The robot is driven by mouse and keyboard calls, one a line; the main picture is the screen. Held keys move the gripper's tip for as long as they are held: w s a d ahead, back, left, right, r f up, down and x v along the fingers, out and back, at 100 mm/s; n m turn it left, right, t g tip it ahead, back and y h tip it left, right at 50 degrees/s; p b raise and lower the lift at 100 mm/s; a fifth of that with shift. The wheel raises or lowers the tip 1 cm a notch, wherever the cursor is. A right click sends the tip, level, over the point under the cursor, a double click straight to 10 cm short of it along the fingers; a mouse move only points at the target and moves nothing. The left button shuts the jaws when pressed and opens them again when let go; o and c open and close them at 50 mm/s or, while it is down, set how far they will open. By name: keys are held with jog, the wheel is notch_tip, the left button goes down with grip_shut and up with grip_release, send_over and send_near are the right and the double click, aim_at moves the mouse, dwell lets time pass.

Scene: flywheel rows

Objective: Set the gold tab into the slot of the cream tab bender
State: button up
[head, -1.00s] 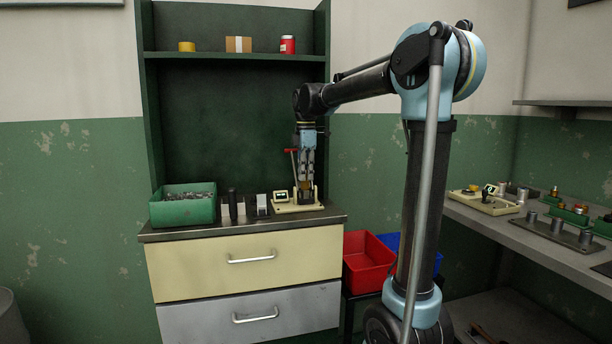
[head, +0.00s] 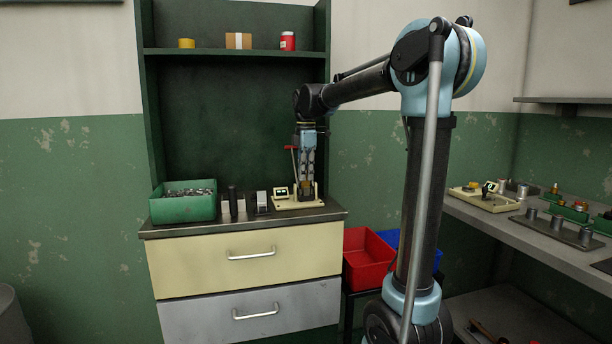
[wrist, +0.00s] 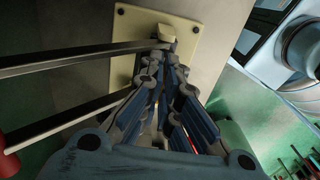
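The cream tab bender (head: 284,205) sits at the right end of the cabinet top, with a small dark display and a red-handled lever (head: 291,148). Its cream plate (wrist: 128,38) also shows in the wrist view, with a small cream block (wrist: 163,33) near the fingertips. My gripper (head: 307,187) points down over the right part of the bender. In the wrist view its fingertips (wrist: 167,62) are close together beside that block. A small gold patch shows at the fingertips in the head view, too small to identify surely as the gold tab. The slot is hidden.
A green bin of metal parts (head: 184,205), a dark cylinder (head: 233,201) and a grey block (head: 262,202) stand left of the bender. The lever's bars cross close to my fingers. Red (head: 367,262) and blue bins stand right of the cabinet.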

jog(key=o, duration=0.4)
notch_tip(320, 180, up, 12)
jog(key=shift+w+f, duration=0.1)
dwell(0.6)
jog(key=s+d+f+m+t, duration=0.1)
jog(key=s+d+f+m, duration=0.75)
jog(key=s+f, duration=0.35)
jog(key=s+d+f+m+t, duration=0.1)
jog(key=s+d+f+m, duration=0.6)
jog(key=s+d+f, duration=0.4)
jog(key=s+f+m, duration=0.1)
jog(key=s+f, duration=0.2)
jog(key=f, duration=0.1)
jog(key=s+d+f+m, duration=0.1)
jog(key=s+f+m, duration=0.1)
jog(key=f, duration=0.3)
jog(key=s+f+m, duration=0.2)
jog(key=s+f, duration=0.2)
jog(key=shift+d+f+m, duration=0.25)
jog(key=shift+d+f, duration=0.1)
jog(key=shift+d, duration=0.05)
